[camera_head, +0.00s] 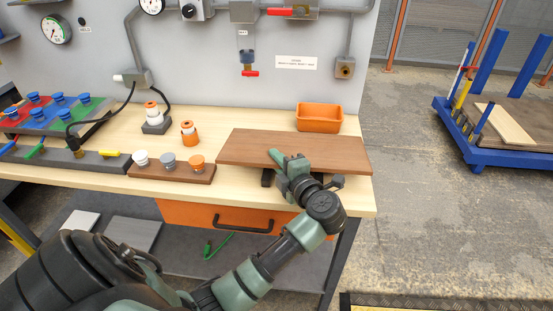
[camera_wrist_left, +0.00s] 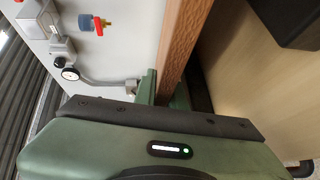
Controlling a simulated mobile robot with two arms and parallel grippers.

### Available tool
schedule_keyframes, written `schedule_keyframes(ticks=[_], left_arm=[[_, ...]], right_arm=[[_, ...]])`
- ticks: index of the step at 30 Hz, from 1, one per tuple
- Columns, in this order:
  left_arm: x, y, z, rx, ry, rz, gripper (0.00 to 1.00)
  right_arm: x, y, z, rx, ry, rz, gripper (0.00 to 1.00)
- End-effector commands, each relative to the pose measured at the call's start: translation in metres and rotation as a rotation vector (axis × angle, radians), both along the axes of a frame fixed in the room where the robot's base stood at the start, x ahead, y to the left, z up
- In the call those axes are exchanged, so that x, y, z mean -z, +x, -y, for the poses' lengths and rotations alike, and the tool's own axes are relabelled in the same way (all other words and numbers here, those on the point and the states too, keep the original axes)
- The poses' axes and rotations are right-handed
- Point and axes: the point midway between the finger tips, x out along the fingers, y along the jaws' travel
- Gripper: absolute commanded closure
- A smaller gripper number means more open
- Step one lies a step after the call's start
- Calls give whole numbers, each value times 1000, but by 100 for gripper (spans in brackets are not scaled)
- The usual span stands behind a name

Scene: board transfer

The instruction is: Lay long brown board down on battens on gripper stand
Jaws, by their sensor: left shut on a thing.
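The long brown board (camera_head: 295,147) lies roughly level over the right end of the workbench. My left gripper (camera_head: 289,162) is shut on its near edge, about mid-length. In the left wrist view the board (camera_wrist_left: 181,48) runs edge-on between the fingers (camera_wrist_left: 163,92). Dark supports, seemingly the battens or stand, show under the board's near edge at the left (camera_head: 267,179). A black block also shows in the left wrist view (camera_wrist_left: 288,20). The board hides most of what is below, so I cannot tell whether it touches the supports. My right gripper is not in view.
An orange bin (camera_head: 319,118) stands just behind the board. A brown rack with several knobs (camera_head: 171,173) is close on its left. The bench's right edge (camera_head: 366,195) is near. A panel with valves (camera_head: 249,60) rises behind. A blue cart (camera_head: 497,147) stands right.

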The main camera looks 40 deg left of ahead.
Motion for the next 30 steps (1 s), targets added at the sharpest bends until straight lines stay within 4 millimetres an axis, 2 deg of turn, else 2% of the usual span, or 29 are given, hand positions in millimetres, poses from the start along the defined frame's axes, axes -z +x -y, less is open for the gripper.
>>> schedule_keyframes(ticks=[8,23,24,26,30], left_arm=[[-3,1,0,1,2,7,100],[3,1,0,2,2,6,100],[3,1,0,1,2,5,81],[3,0,0,1,2,5,64],[4,0,0,1,1,4,64]], right_arm=[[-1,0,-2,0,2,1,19],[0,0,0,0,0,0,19],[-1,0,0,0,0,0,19],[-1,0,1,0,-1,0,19],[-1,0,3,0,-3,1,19]])
